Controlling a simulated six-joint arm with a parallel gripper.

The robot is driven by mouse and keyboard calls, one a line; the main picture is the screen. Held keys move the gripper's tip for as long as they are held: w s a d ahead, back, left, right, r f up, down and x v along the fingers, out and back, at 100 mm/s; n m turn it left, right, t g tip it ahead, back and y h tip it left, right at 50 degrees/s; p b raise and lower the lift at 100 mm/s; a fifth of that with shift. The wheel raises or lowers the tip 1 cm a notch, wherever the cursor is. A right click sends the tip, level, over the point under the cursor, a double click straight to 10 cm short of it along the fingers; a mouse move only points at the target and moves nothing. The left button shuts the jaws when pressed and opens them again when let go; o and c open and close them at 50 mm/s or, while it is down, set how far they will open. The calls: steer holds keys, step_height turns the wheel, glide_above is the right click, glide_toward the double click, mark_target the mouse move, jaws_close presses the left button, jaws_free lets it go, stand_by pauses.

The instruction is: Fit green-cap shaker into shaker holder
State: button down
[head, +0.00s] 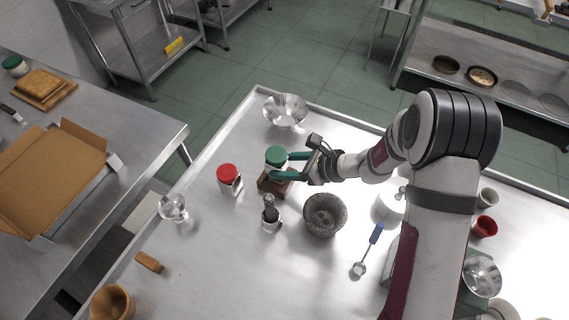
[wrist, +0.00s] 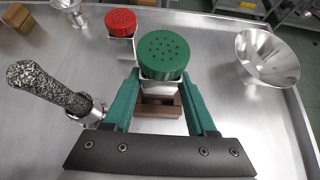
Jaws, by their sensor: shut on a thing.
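The green-cap shaker (head: 276,156) is upright between the green fingers of my gripper (head: 283,167), which is shut on its pale body. In the wrist view, its round, holed green cap (wrist: 163,52) stands above the fingers (wrist: 160,78). The brown wooden shaker holder (head: 268,185) sits on the steel table directly under the shaker. Part of the holder (wrist: 158,108) shows between the fingers in the wrist view. The shaker's lower end is hidden, so I cannot tell whether it is inside the holder or just above it.
A red-cap shaker (head: 229,178) stands to the left of the holder. A stone-handled pestle (head: 269,210) stands in a small metal cup in front. A stone mortar (head: 324,215) is at front right. A metal bowl (head: 285,109) is behind.

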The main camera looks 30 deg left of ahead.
steer(key=shift+f, duration=1.9)
steer(key=shift+c, duration=0.6)
jaws_free()
steer(key=v, duration=1.5)
steer(key=shift+d+r, duration=0.25)
steer(key=shift+d, duration=0.1)
